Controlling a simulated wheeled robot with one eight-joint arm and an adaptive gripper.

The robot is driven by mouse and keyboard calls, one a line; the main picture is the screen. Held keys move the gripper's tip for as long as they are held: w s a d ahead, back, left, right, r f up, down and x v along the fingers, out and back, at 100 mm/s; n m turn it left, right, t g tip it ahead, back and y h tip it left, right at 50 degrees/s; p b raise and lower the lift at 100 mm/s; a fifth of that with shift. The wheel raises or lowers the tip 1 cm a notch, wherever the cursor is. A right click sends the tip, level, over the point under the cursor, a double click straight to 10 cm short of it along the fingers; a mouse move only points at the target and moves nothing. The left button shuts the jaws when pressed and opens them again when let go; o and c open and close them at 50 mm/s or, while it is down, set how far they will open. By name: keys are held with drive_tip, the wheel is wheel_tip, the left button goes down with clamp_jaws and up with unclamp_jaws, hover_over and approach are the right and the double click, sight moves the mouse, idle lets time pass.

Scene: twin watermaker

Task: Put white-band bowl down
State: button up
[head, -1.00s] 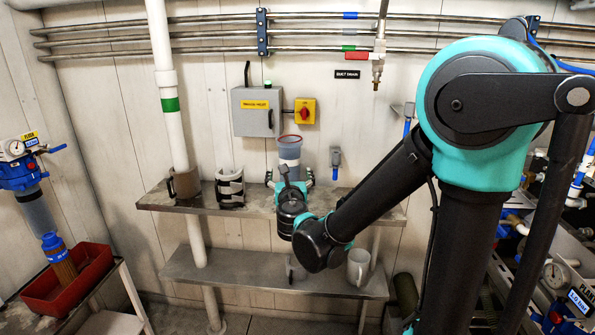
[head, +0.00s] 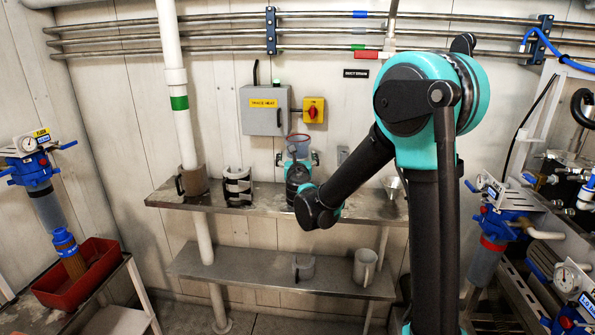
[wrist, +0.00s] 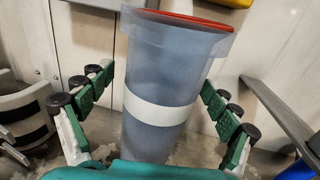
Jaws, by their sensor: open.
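The white-band bowl (wrist: 164,80) is a tall, translucent blue-grey vessel with a red rim and a white band round its middle. In the wrist view it stands nearly upright between the green-padded fingers of my gripper (wrist: 157,82). The fingers are open, with a gap on each side of it. In the head view, the bowl's upper part (head: 299,146) shows above my gripper (head: 298,160), at the back of the upper metal shelf (head: 262,202). My gripper and wrist hide its lower part, and I cannot see its base clearly.
On the upper shelf, left of my gripper, stand a brown mug (head: 194,183) and a white-and-black banded item (head: 237,186). A funnel (head: 393,187) is at the right. Two mugs (head: 302,268) (head: 365,266) are on the lower shelf. A grey control box (head: 264,117) hangs behind.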

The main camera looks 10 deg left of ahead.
drive_tip(key=w, duration=0.4)
drive_tip(key=shift+a, duration=0.15)
clamp_jaws()
idle(0.5)
